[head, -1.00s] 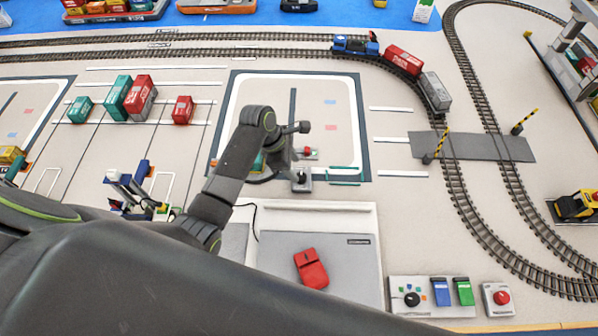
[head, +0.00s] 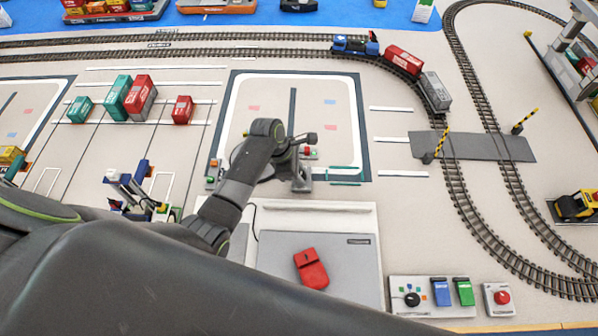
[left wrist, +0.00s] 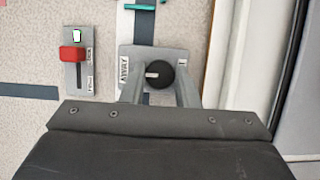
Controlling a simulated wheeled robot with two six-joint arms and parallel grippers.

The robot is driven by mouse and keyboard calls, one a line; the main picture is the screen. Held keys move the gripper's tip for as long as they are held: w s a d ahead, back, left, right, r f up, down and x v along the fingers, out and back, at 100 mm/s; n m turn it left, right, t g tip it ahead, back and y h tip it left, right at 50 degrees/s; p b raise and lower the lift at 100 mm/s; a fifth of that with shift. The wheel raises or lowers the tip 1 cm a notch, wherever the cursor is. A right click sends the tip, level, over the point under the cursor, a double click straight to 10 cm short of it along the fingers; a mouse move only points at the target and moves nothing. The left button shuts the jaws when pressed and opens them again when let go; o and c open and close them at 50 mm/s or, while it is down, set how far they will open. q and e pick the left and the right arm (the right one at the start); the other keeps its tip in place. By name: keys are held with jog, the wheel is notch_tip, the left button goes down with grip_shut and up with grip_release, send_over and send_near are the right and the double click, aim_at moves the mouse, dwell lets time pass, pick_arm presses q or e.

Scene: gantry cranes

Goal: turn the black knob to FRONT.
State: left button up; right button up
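The black knob (left wrist: 160,74) sits on a grey plate (left wrist: 135,55) in the left wrist view. Its white pointer mark faces left, towards the label reading AWAY; the label on the right side is too small to read. My left gripper (left wrist: 159,92) is open, with one finger on each side of the knob and small gaps showing. In the head view my left gripper (head: 302,183) is over the plate and hides most of the knob. My right gripper is in neither view.
A red lever switch (left wrist: 73,54) stands left of the knob. In the head view a grey pad with a red block (head: 311,268) lies in front. A control panel with another black dial (head: 412,300), blue and green switches and a red button (head: 502,297) are at the front right.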

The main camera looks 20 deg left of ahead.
pick_arm(q)
jog(key=shift+c, duration=0.6)
jog(key=shift+r, duration=0.1)
